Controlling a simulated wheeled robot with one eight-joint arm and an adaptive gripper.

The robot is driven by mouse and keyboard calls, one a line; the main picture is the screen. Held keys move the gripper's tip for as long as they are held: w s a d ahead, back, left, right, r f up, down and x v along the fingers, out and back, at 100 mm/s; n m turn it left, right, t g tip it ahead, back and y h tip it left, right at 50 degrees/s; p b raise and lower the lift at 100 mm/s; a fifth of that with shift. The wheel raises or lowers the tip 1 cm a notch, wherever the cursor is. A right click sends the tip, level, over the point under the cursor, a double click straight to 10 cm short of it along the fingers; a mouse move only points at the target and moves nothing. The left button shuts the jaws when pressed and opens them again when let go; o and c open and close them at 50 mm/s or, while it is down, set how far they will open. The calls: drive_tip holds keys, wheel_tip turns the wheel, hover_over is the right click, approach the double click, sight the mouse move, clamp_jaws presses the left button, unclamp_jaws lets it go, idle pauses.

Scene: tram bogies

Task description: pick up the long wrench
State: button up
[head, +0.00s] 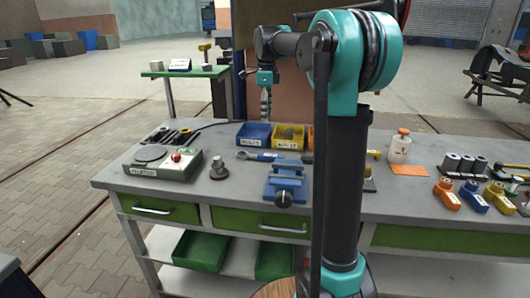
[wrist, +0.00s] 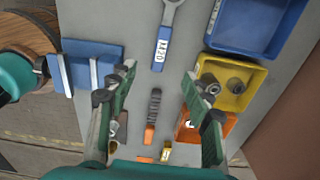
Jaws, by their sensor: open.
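The long wrench (head: 266,156) lies flat on the grey workbench, left of centre in the head view, behind the blue vise. It has a metal head and a blue handle. In the wrist view the wrench (wrist: 162,46) is at top centre, with a white label on its handle and its head partly cut off by the top edge. My gripper (head: 265,116) hangs above the bench, fingers down, clear of the wrench.
The blue vise (head: 286,183) stands close in front of the wrench. Blue (head: 254,134) and yellow (head: 288,137) bins stand behind it, with an orange bin (wrist: 216,127) beside them. A dark tool with an orange end (wrist: 153,112) lies below the wrench in the wrist view.

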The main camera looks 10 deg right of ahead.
hover_over(267, 155)
wheel_tip(267, 155, down, 12)
drive_tip(key=shift+w+a+f, duration=0.1)
drive_tip(key=shift+w, duration=0.05)
drive_tip(key=shift+f, duration=2.6)
drive_tip(key=shift+c, duration=0.5)
clamp_jaws()
